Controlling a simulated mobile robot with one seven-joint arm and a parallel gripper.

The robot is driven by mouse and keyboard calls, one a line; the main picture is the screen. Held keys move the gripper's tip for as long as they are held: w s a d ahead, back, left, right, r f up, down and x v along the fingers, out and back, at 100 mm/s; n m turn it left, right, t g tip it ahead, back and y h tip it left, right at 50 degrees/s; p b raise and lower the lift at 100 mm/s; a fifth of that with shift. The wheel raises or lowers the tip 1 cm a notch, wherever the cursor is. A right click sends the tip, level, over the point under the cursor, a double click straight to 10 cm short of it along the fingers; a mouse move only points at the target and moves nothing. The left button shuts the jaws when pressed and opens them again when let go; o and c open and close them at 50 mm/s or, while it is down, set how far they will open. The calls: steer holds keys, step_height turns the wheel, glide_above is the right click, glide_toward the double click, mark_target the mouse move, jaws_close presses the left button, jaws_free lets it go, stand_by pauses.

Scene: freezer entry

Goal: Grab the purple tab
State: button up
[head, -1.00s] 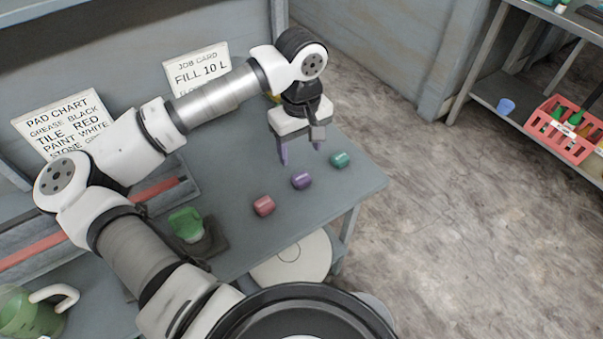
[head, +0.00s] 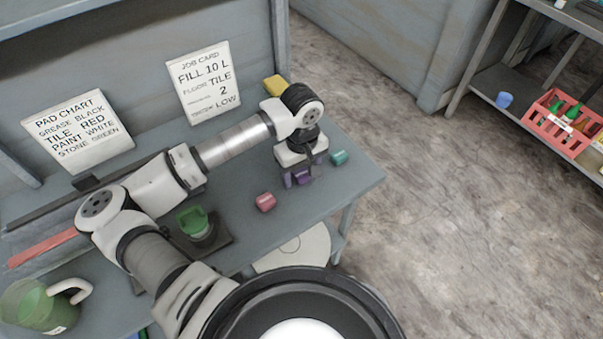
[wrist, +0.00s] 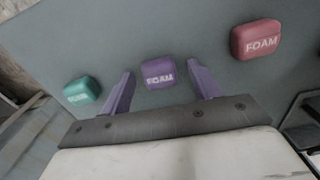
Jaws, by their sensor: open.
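The purple tab (wrist: 159,73), a small block marked FOAM, lies on the grey bench. In the wrist view my gripper (wrist: 164,85) is open with its two purple fingers apart. The tab shows between the fingers, near their tips, with a gap on each side. In the head view my gripper (head: 297,181) is low over the bench at the purple tab (head: 303,178), which it partly hides. Whether the fingertips reach the bench is hard to tell.
A teal tab (wrist: 81,91) lies left of the gripper in the wrist view and a red tab (wrist: 257,39) right. A yellow block (head: 275,86) sits behind the arm. A green-topped item (head: 193,221) stands on a dark pad. The bench's right edge is close.

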mark_target(302, 174)
steer(key=shift+c, duration=0.3)
steer(key=c, duration=1)
steer(key=shift+r, duration=0.15)
step_height(302, 174, up, 19)
steer(key=b, duration=0.5)
